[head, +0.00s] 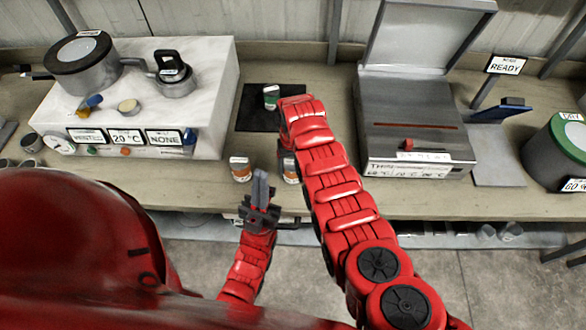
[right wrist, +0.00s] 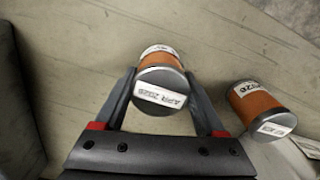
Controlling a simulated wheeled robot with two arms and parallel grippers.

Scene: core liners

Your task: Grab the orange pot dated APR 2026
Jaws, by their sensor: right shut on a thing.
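An orange pot with a grey lid (right wrist: 162,82) sits between the fingers of my right gripper (right wrist: 162,92) in the right wrist view. Its lid label reads APR 2026, upside down. My right gripper is shut on this pot. A second orange pot (right wrist: 259,108) stands to the right, apart from the fingers; its lid label is too small to read surely. In the head view one orange pot (head: 241,169) stands at the bench's front, and another (head: 290,169) is partly hidden by my right arm. My left gripper (head: 261,185) is in front of the bench edge, between them in the picture.

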